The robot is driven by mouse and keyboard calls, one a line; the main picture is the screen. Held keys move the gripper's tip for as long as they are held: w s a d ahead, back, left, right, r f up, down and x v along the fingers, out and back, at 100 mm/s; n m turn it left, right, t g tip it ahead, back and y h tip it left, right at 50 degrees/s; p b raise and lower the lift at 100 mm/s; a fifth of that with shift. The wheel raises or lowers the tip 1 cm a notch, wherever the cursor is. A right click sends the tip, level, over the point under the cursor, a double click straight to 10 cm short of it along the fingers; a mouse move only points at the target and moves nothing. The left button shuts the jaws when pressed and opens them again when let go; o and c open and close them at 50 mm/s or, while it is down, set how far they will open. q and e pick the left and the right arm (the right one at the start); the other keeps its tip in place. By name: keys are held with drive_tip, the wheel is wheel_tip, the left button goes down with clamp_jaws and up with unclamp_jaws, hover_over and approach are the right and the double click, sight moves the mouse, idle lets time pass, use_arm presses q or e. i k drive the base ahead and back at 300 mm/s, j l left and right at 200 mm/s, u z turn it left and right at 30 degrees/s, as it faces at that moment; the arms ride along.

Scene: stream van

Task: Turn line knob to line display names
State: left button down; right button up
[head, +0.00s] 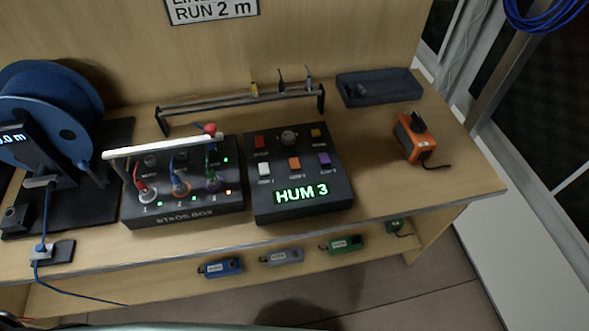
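The control box (325,186) is black and sits on the bench right of the stage box. Its green lit display (301,194) reads "HUM 3". A round knob (289,137) stands at the middle of its back row; its pointer direction is too small to tell. Around it are a red button (260,141), a yellow button (316,133), and a row of white (265,169), orange (294,163) and purple (324,159) buttons. Their small labels are unreadable. Neither of my grippers is in view, and nothing touches the knob.
The stage box (185,215) has plugged cables and a white bar (165,146) above it. A blue cable reel (45,95) stands left. Behind are a low rack (230,103) and dark tray (385,88); an orange device (414,138) is right. Several small boxes (281,257) lie below the front edge.

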sight(288, 137)
drive_tip(key=j+z, duration=0.1)
drive_tip(key=j, duration=0.55)
drive_tip(key=k+j+z, duration=0.1)
drive_tip(key=j, duration=0.55)
drive_tip(key=k, duration=0.05)
